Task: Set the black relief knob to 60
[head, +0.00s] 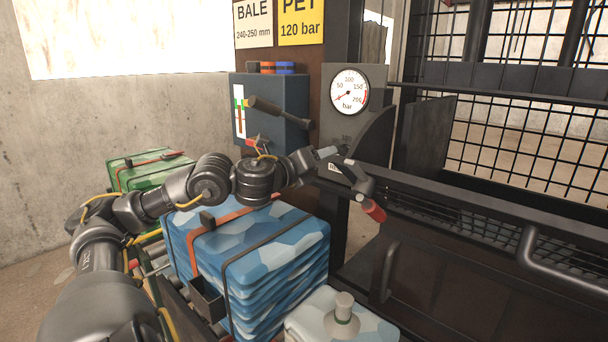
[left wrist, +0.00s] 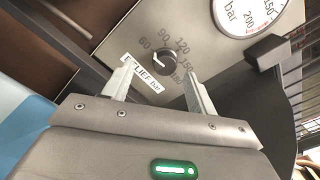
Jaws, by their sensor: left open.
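The black relief knob (left wrist: 167,62) sits on a grey panel (left wrist: 205,45) in the left wrist view. Numbers 60, 90, 120 and 150 run round it, and a label ending "LIEF bar" is beside it. A white mark shows on the knob's left side; I cannot tell its exact reading. My left gripper (left wrist: 157,73) is open, its fingers spread on either side of the view to the knob; contact is not visible. In the head view my left gripper (head: 333,153) is at the panel below the gauge, and the knob is hidden or too small to tell.
A round bar gauge (head: 348,92) is above the gripper. A dark box with a lever (head: 275,109) is to its left. A red-ended handle (head: 373,210) hangs just below right. Blue wrapped bales (head: 255,262) lie under the arm. Black mesh (head: 530,150) stands at right.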

